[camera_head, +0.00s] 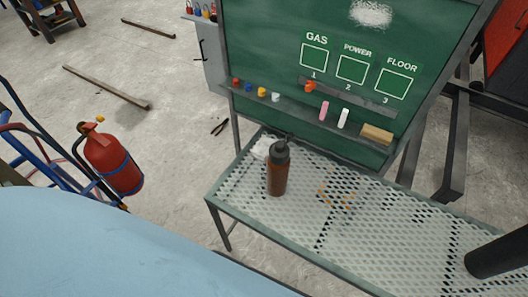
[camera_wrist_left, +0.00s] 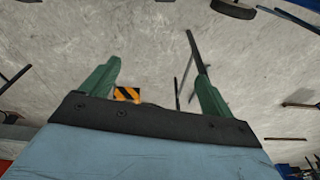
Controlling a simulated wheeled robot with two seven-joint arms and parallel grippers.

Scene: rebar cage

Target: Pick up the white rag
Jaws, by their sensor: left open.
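A crumpled white cloth (camera_head: 263,147), which looks like the white rag, lies at the back left corner of the mesh-topped table (camera_head: 228,208). A brown bottle with a black spray top (camera_head: 278,172) stands just in front of it and hides part of it. My left gripper (camera_wrist_left: 160,70) shows in the left wrist view with its two green fingers apart and nothing between them. Its fingers do not show in the head view, and the rag is not visible in the wrist view. My right gripper is not seen.
A green chalkboard (camera_head: 345,60) rises behind the table; its ledge holds chalks (camera_head: 324,110) and an eraser (camera_head: 377,134). A red cylinder (camera_head: 112,160) on a blue cart stands left. A dark cylindrical shape (camera_head: 498,254) juts over the table's right end. Floor between cart and table is mostly clear.

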